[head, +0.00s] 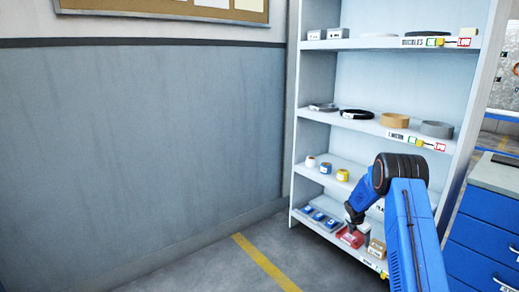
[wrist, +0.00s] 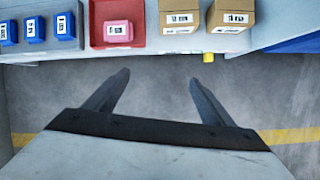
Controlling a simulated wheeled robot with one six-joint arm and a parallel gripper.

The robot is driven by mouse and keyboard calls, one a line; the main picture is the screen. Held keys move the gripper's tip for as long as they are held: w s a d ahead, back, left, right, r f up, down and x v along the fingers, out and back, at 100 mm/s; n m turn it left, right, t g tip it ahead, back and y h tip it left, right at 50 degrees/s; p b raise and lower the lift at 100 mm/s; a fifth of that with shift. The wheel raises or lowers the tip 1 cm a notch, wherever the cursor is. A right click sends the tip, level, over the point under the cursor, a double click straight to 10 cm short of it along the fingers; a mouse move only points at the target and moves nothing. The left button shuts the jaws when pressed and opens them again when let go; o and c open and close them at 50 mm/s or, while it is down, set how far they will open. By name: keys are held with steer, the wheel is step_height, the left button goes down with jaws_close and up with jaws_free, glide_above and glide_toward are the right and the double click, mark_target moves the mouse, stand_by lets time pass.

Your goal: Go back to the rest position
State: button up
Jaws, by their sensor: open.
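My gripper (wrist: 157,97) is open in the wrist view, its two dark fingers spread apart with bare floor between them. It is empty and sits just in front of the shelf edge. In the head view my blue arm reaches toward the lower part of the shelf unit (head: 342,85), and the gripper is mostly hidden there. A red tray (wrist: 97,40) with a pink labelled block (wrist: 118,31) in it lies beyond the left fingertip. Two brown boxes (wrist: 179,17) stand beyond the right fingertip.
Several small blue bins (wrist: 36,28) sit left of the red tray. Rolls of tape (head: 325,167) are on the shelf above. A blue cabinet (head: 485,232) stands at the right. The floor (head: 215,268) left of the shelf, with its yellow line, is clear.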

steer(key=s+a+r+m, duration=0.3)
steer(key=s+r, duration=0.2)
steer(key=r, duration=0.6)
steer(key=s+a+r+m, duration=0.3)
steer(key=s+r, duration=0.2)
steer(key=r, duration=0.6)
steer(key=s+a+r+m+t+y, duration=0.1)
steer(key=s+a+r+m, duration=0.2)
steer(key=s+r, duration=0.5)
steer(key=s+a+r+m, duration=0.3)
steer(key=s+a+r, duration=0.1)
steer(key=s+r, duration=0.4)
steer(key=s+a+r+m+y, duration=0.1)
steer(key=s+a+r+m, duration=0.15)
steer(key=s, duration=0.75)
steer(key=s+a+r+m, duration=0.2)
steer(key=s+a+m, duration=0.15)
steer(key=s, duration=0.75)
steer(key=s+a+f+m, duration=0.1)
steer(key=s+a+m, duration=0.1)
steer(key=s, duration=0.7)
steer(key=s+a+f+m+t+y, duration=0.1)
steer(key=s+a+f+m, duration=0.1)
steer(key=s, duration=0.7)
steer(key=shift+m+y, duration=0.3)
steer(key=shift+m, duration=0.5)
